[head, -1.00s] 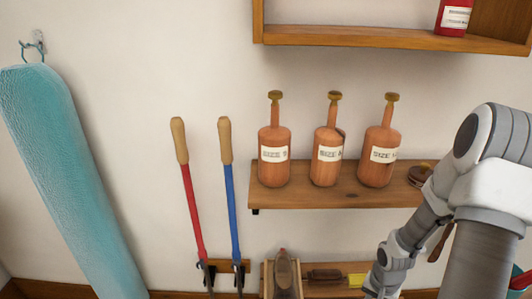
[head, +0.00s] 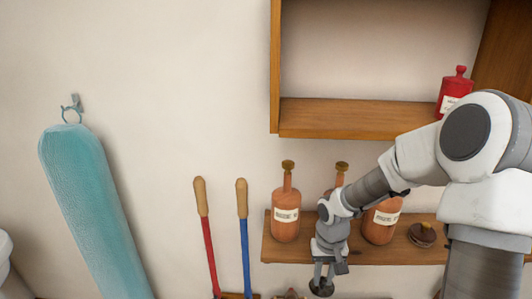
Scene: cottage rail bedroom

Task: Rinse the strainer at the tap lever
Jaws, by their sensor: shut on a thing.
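My gripper (head: 322,272) points down in front of the wooden wall shelf, near the lower middle of the head view. It is shut on a small dark thing (head: 321,289), whose shape is too small and partly hidden to make out. I cannot tell whether this is the strainer. No tap or tap lever can be made out in this view.
Several brown labelled bottles (head: 286,213) stand on a wooden shelf (head: 285,252), partly behind my arm. A dark round item (head: 422,235) lies there. A cabinet (head: 340,119) holds a red bottle (head: 455,90). A teal board (head: 95,215) and two long-handled tools (head: 242,230) hang left.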

